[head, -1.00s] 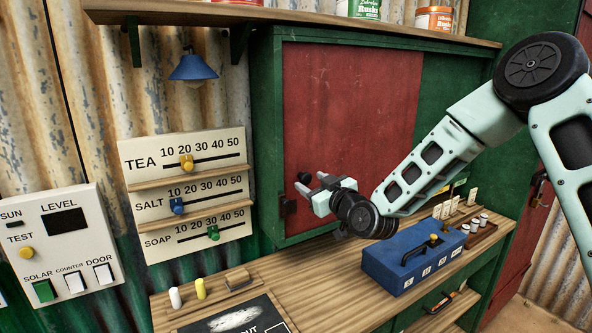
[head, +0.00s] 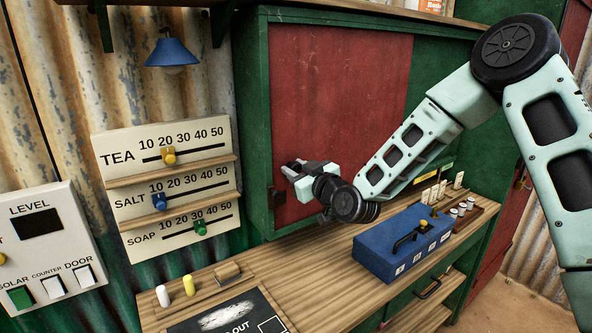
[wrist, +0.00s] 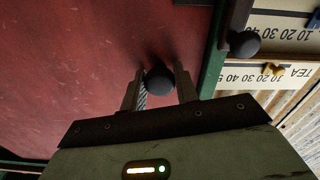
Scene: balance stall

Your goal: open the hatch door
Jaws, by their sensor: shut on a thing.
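The hatch door is a worn red panel (head: 340,100) in a green frame (head: 257,120), and it looks closed. In the wrist view the red door (wrist: 70,70) fills the left. A round black knob (wrist: 158,80) on the door sits between my gripper's two fingers (wrist: 159,88). My gripper (head: 293,168) is shut on this knob at the door's lower left; the knob is mostly hidden in the head view. A dark latch (head: 275,197) is at the frame's left edge, and its black knob (wrist: 243,43) shows apart from my fingers in the wrist view.
A wooden counter (head: 330,262) runs below the door, with a blue box (head: 405,245) close under my forearm. A board with TEA, SALT and SOAP sliders (head: 165,185) hangs left of the door. A switch panel (head: 45,250) is at far left. A blue lamp (head: 173,52) hangs above the board.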

